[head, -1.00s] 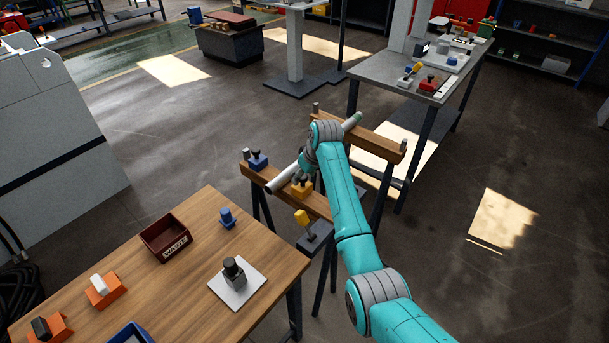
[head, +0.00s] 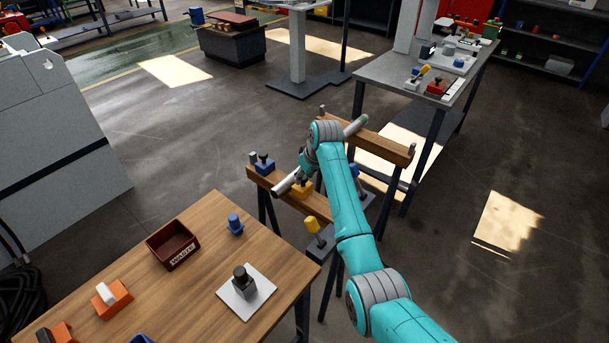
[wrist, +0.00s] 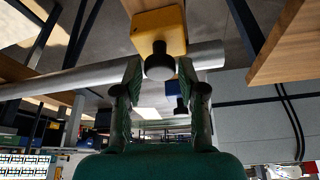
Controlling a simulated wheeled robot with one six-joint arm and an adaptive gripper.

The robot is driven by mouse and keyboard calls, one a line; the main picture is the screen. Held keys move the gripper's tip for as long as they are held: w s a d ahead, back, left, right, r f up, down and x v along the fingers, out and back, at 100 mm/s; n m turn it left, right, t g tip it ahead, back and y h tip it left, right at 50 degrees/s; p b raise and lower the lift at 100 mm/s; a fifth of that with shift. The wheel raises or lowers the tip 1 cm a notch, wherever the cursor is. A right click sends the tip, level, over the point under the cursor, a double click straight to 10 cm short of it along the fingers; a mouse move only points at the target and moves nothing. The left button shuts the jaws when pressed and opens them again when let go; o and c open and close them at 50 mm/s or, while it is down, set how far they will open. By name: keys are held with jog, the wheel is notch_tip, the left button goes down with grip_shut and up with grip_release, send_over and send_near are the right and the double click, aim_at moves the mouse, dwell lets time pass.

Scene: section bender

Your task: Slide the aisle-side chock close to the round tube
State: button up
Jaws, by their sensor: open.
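The grey round tube (head: 283,188) lies across two wooden trestle beams in the head view and passes behind my fingers in the wrist view (wrist: 75,80). A yellow chock (head: 302,190) with a black knob sits on the near beam beside the tube. In the wrist view this yellow chock (wrist: 158,27) is just beyond my fingertips, its knob between them. A blue chock (head: 264,164) with a black knob sits on the same beam, left of the tube. My gripper (wrist: 160,68) is open around the knob; contact cannot be told. My arm partly hides the tube.
A wooden bench (head: 195,270) at front left holds a waste bin (head: 173,245) and a white plate (head: 247,291). A grey table (head: 430,85) stands behind right. Floor beyond the trestles is mostly clear.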

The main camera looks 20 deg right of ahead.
jog(key=shift+o, duration=0.8)
jog(key=v, duration=1.2)
